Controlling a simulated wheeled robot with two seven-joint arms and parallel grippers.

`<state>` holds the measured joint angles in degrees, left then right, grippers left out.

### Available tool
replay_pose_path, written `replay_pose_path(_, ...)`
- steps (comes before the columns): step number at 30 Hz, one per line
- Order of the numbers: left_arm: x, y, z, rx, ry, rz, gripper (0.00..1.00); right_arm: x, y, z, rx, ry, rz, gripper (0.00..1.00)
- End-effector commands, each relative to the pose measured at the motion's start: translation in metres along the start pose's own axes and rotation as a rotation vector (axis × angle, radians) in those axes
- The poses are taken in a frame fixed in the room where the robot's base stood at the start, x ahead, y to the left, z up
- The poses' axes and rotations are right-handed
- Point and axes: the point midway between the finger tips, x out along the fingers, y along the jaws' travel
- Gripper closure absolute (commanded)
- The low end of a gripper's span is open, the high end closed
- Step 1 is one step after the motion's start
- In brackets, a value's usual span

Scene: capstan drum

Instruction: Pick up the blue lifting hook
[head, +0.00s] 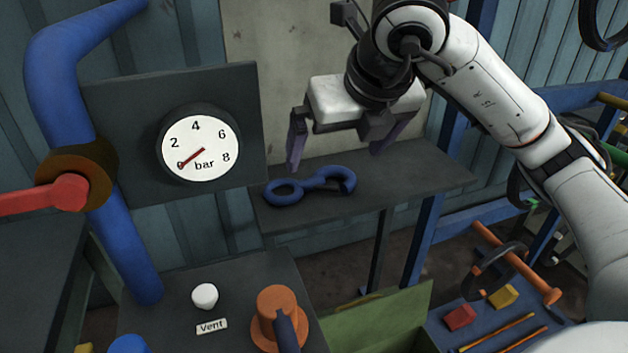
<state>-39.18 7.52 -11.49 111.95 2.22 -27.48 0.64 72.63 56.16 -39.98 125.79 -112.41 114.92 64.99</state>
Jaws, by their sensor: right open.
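The blue lifting hook (283,192) lies flat on a dark grey shelf (420,178), with a closed ring at its left end and an open hook at its right. My right gripper (338,160) hangs above the shelf with its two fingers spread wide. Its left finger is over the ring end and its right finger is to the right of the hook end. The gripper looks empty, and I cannot tell its exact height above the hook. My left gripper is not in view.
A pressure gauge (200,148) on a dark panel and a blue pipe (58,75) with a red-handled valve (70,192) stand left. An orange capstan drum (277,305) and white Vent button (204,296) are in front. A blue tool tray (490,325) lies lower right.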

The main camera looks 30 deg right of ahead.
Motion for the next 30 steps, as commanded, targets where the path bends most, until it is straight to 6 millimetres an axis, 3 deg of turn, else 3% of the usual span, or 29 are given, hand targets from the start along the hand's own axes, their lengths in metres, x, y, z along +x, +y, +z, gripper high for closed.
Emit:
replay_pose_path(18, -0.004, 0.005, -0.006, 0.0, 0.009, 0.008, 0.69, 0.071, 0.001, -0.005, -0.003, 0.004, 0.002, 0.0)
replay_pose_path(26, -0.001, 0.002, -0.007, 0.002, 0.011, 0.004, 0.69, 0.073, 0.001, -0.005, -0.003, 0.002, 0.003, 0.0)
replay_pose_path(30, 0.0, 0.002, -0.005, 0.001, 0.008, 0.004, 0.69, 0.073, 0.001, -0.005, -0.003, 0.002, 0.003, 0.22)
